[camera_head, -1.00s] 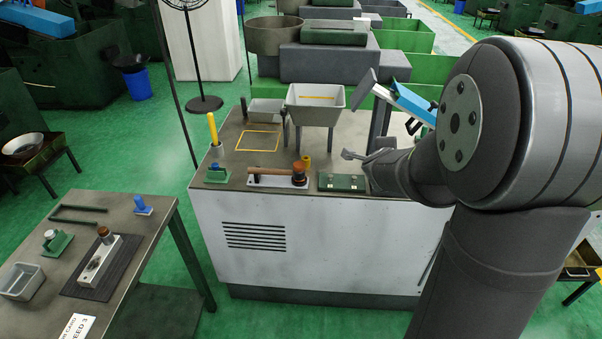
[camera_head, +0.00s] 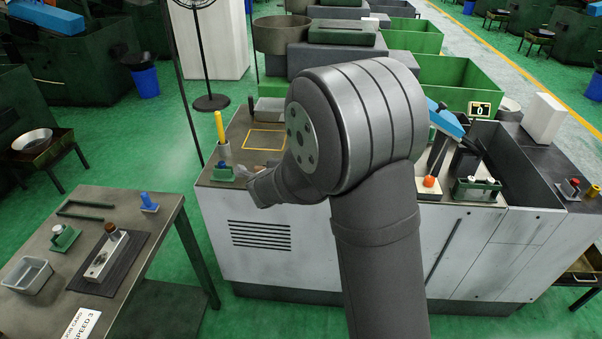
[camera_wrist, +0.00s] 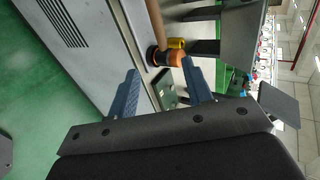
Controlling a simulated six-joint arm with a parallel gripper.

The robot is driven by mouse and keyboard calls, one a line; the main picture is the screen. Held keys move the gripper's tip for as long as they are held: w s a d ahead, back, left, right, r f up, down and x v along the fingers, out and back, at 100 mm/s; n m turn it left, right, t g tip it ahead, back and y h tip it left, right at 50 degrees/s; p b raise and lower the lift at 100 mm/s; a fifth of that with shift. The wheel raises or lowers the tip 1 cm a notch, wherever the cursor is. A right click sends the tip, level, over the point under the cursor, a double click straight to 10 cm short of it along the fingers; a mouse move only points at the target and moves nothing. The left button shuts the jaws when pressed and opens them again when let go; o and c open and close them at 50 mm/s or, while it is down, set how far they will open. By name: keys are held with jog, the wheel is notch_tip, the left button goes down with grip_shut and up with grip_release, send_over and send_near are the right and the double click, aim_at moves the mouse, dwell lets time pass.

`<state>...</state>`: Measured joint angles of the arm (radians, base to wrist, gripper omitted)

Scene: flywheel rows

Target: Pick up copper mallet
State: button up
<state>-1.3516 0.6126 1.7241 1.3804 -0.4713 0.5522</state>
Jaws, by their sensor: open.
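The copper mallet shows in the wrist view, its orange-brown head with a dark band (camera_wrist: 166,57) and its wooden handle running up to the top edge. In the head view my arm hides most of the mallet, and the gripper is largely hidden behind the wrist.
A yellow cylinder (camera_wrist: 176,43) stands right beside the mallet head. A green plate (camera_wrist: 166,88) lies close by.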

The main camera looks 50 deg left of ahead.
jog(key=shift+x, duration=7.1)
jog(key=shift+w+d, duration=0.15)
jog(key=shift+d, duration=0.05)
grip_shut()
